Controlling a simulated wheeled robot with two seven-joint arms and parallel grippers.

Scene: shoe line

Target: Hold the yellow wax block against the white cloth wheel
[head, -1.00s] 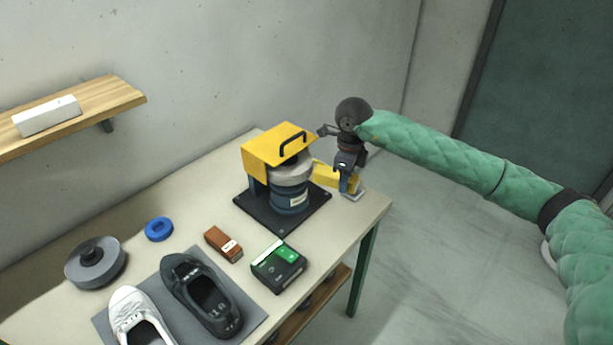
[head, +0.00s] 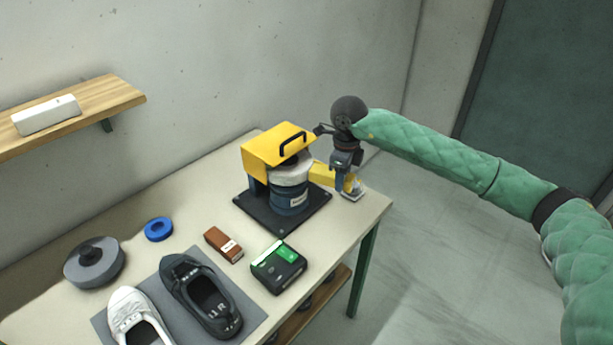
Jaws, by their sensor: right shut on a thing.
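The white cloth wheel (head: 291,168) sits under the yellow hood of the buffing machine (head: 290,196), on a dark base plate toward the back of the table. My right gripper (head: 341,186) is just right of the wheel, pointing down, and is shut on the yellow wax block (head: 322,175). The block's left end reaches the wheel's right side; from this angle I cannot tell whether they touch. The gripper's fingers hide part of the block. My left gripper is not in view.
A small tray (head: 353,196) lies under the gripper near the table's right edge. A green-and-black box (head: 279,267), a brown brush (head: 224,245), a blue ring (head: 158,229), a grey disc (head: 94,262) and two shoes, dark (head: 181,275) and white (head: 128,303), occupy the front.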

